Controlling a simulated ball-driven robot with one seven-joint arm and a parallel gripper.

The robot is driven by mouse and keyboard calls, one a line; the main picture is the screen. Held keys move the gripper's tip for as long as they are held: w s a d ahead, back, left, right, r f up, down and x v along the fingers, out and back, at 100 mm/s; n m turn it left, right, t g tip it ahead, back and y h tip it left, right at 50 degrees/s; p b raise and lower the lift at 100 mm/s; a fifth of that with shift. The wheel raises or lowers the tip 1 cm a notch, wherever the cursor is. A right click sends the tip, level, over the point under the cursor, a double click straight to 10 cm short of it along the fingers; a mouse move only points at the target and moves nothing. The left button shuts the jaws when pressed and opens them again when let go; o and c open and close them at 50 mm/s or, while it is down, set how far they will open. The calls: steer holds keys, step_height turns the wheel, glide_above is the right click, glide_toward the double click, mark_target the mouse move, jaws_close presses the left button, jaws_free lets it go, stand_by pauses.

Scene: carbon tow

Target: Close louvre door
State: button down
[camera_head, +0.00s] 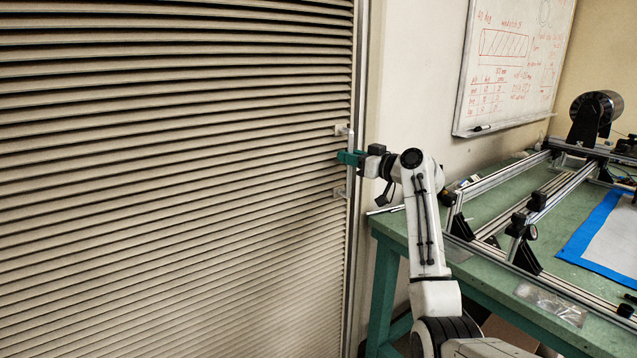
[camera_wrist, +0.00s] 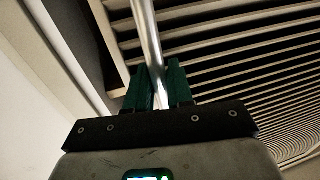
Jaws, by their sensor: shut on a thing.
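The louvre door (camera_head: 180,180) is a tall beige slatted panel filling the left half of the head view. Its right edge lies close to the frame by the wall; I cannot tell if a small gap is left. A vertical metal bar handle (camera_head: 350,170) stands off that edge on two brackets. My gripper (camera_head: 349,158) has green fingers and is at the handle between the brackets. In the wrist view, the bar handle (camera_wrist: 147,45) runs between the two green fingers (camera_wrist: 160,88), which are shut on it. The slats (camera_wrist: 240,60) show behind and to the right.
A green workbench (camera_head: 480,275) with metal rails and a blue-edged sheet (camera_head: 600,235) stands to the right, close beside my arm. A whiteboard (camera_head: 510,60) hangs on the wall above. A black roller (camera_head: 595,110) stands at the bench's back.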

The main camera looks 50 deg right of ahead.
steer(key=s+d+b, duration=0.2)
steer(key=d, duration=0.5)
steer(key=shift+s+d+b, duration=0.25)
steer(key=shift+d+b, duration=0.05)
steer(key=shift+b, duration=0.1)
steer(key=c, duration=1.2)
jaws_free()
steer(key=shift+d+f, duration=0.1)
steer(key=shift+d, duration=0.15)
steer(key=shift+o, duration=0.2)
steer(key=shift+s+a, duration=0.1)
steer(key=s+a, duration=0.1)
steer(key=s, duration=0.9)
steer(key=shift+s, duration=0.3)
steer(key=shift+a, duration=0.1)
